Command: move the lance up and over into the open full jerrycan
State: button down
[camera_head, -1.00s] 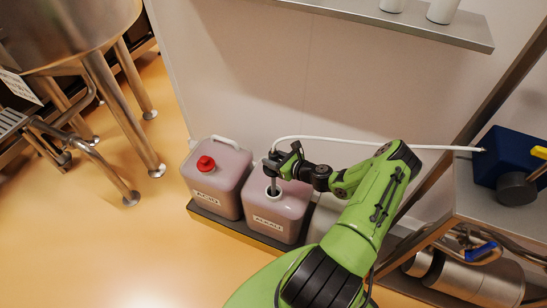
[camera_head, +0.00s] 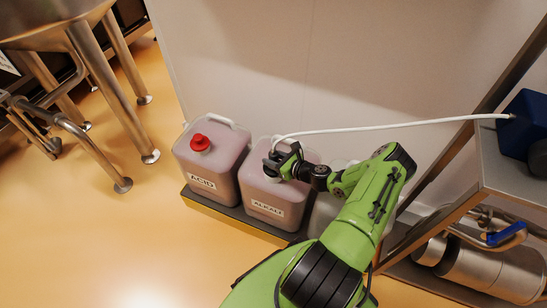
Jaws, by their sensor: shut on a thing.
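My gripper (camera_head: 277,165) is shut on the lance, right over the neck of the middle jerrycan, labelled ALKALI (camera_head: 256,206). The lance itself is almost wholly hidden by my gripper and the can's neck. The white hose (camera_head: 360,130) runs from the top of my gripper to the right, to a blue box (camera_head: 522,120). The ALKALI can looks filled with pinkish liquid to near its shoulder. Left of it stands a similar can labelled ACID (camera_head: 226,166), with a red cap (camera_head: 200,142) on. A paler third can (camera_head: 325,212) is partly hidden behind my arm.
The cans stand in a row on a low dark tray with a yellow front (camera_head: 225,222), against a pale wall. A metal bench (camera_head: 495,170) with the blue box is at right, steel cylinders below it. A steel vessel's legs (camera_head: 110,80) stand at upper left. The floor in front is clear.

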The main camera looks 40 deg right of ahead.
jog(key=shift+f+b, duration=0.45)
jog(key=shift+f, duration=0.35)
jog(key=c, duration=0.8)
grip_release()
jog(key=shift+o, duration=1.4)
